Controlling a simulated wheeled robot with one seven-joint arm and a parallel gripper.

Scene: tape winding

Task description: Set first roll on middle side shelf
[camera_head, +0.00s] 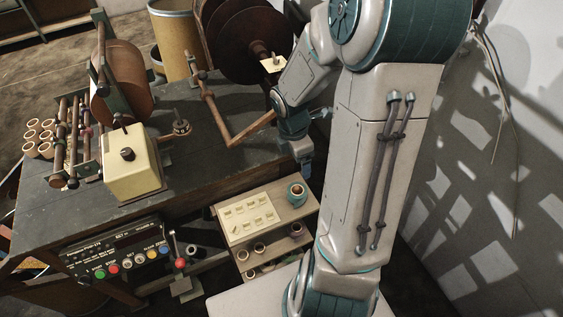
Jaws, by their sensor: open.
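The side shelf (275,208) is a small wooden unit beside the dark workbench. A roll with a teal outside and a brown core (297,194) stands on the right end of its top. Pale rolls sit on the level below, one near the middle (259,248) and one at the right (296,229). A further roll (250,274) shows lower down. Which roll is the first cannot be told. My gripper (305,171) points down just above the teal roll. It is open and apart from the roll, as far as its small fingers show.
A pale board (246,217) with several labels lies on the shelf top. The workbench (60,215) carries a winding machine, a cream box (132,165) and several rolls (38,137). A red-knobbed lever (180,264) stands left of the shelf. My arm hides the shelf's right surroundings.

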